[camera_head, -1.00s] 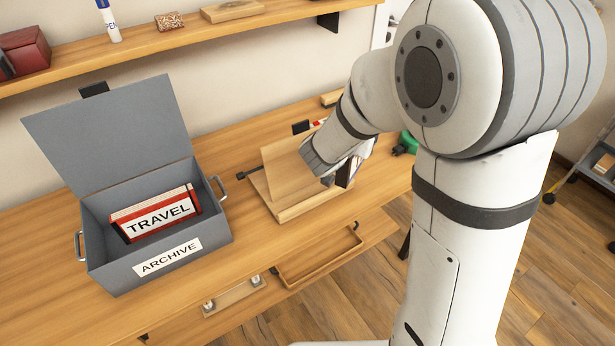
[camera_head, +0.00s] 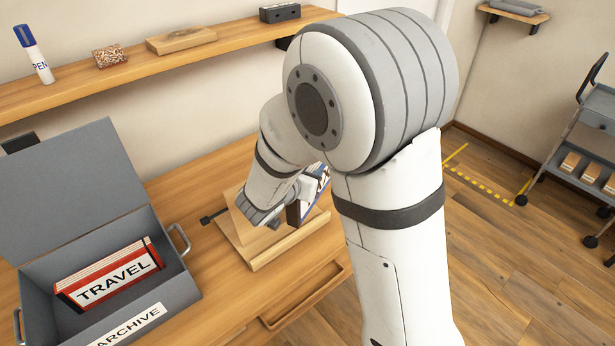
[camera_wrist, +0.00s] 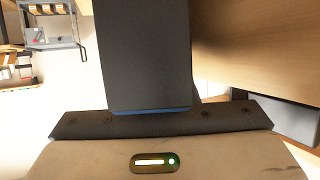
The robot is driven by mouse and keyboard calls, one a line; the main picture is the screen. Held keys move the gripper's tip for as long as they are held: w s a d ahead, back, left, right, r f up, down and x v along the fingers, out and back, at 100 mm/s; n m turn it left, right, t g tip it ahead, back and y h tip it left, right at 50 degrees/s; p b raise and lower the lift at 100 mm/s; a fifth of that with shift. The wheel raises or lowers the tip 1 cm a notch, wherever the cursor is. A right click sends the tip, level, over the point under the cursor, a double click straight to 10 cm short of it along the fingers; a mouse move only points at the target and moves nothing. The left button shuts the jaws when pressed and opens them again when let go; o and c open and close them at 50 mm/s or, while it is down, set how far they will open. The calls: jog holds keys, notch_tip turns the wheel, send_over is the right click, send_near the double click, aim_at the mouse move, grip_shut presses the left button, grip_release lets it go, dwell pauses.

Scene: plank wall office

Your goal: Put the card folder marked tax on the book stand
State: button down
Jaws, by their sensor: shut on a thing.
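The wooden book stand (camera_head: 285,246) is on the desk in the middle of the head view, partly hidden by my arm. My gripper (camera_head: 256,214) is over the stand and shut on a folder. The folder shows in the wrist view as a dark slab (camera_wrist: 145,55) with a blue lower edge. Its marking is out of sight, so I cannot confirm that it reads tax. Dark and blue-white faces show beside the gripper in the head view, partly covered by my arm. Whether the folder touches the stand is hidden.
A grey archive box (camera_head: 170,298) stands open at left, holding a red folder marked TRAVEL (camera_head: 112,275). A wall shelf (camera_head: 150,62) with a pen and small items runs above the desk. A trolley (camera_head: 590,130) stands at far right. Bare desk lies behind the stand.

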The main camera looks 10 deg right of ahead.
jog(key=shift+f, duration=0.4)
jog(key=shift+f, duration=0.5)
jog(key=shift+f+b, duration=0.15)
jog(key=shift+b, duration=0.15)
jog(key=c, duration=1.1)
grip_release()
